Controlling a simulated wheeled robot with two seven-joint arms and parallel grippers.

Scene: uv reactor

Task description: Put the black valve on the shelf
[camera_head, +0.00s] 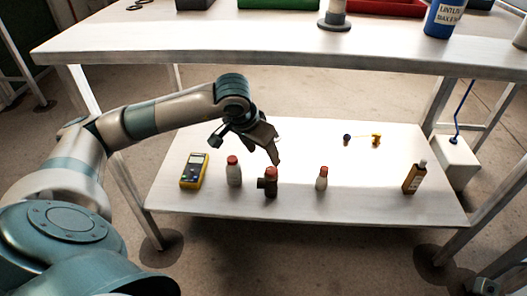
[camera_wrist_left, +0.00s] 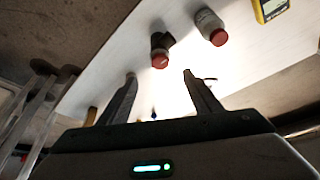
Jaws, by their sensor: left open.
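The black valve (camera_head: 269,184), a dark body with a side stub and a red cap, stands upright on the white lower shelf (camera_head: 330,205). A grey red-capped bottle is just left of it. My left gripper (camera_head: 272,154) is open and empty, just above and behind the valve in the head view. In the left wrist view the valve (camera_wrist_left: 160,47) lies beyond the gap between the spread fingers (camera_wrist_left: 160,76), apart from them. My right gripper is not in view.
On the lower shelf stand the grey bottle (camera_head: 233,172), a yellow meter (camera_head: 194,171), a small red-capped bottle (camera_head: 321,179) and a brown bottle (camera_head: 414,178). The upper tabletop (camera_head: 270,47) overhangs behind, with bins and a blue container (camera_head: 444,18). Table legs flank the shelf.

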